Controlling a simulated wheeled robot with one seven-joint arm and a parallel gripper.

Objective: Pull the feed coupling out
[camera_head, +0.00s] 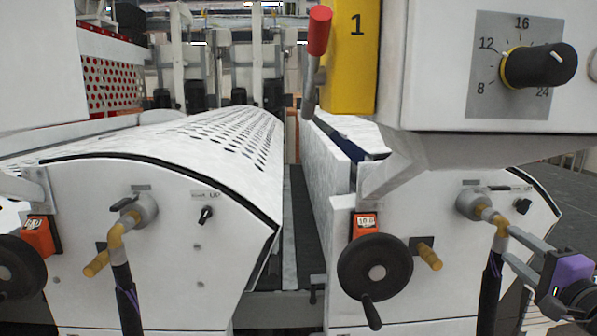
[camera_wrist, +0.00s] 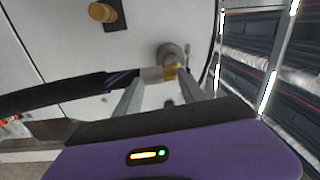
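The right unit's feed coupling is a brass elbow (camera_head: 499,226) on a round grey socket (camera_head: 472,204), with a black hose (camera_head: 490,285) hanging below. In the wrist view the brass coupling (camera_wrist: 170,73) sits at the socket (camera_wrist: 172,54), and the hose (camera_wrist: 60,92) runs left. My gripper (camera_head: 507,245) comes in from the right. Its fingers (camera_wrist: 160,78) are apart, with their tips at the coupling and its hose end. I cannot tell whether they touch it. A similar brass coupling (camera_head: 116,236) with a hose is on the left unit.
A black handwheel (camera_head: 375,268), orange counter (camera_head: 366,223) and brass knob (camera_head: 430,257) project from the right panel. A small black lever (camera_head: 522,206) is close above my gripper. A control box (camera_head: 440,60) with a dial (camera_head: 540,66) overhangs. Open floor lies at right.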

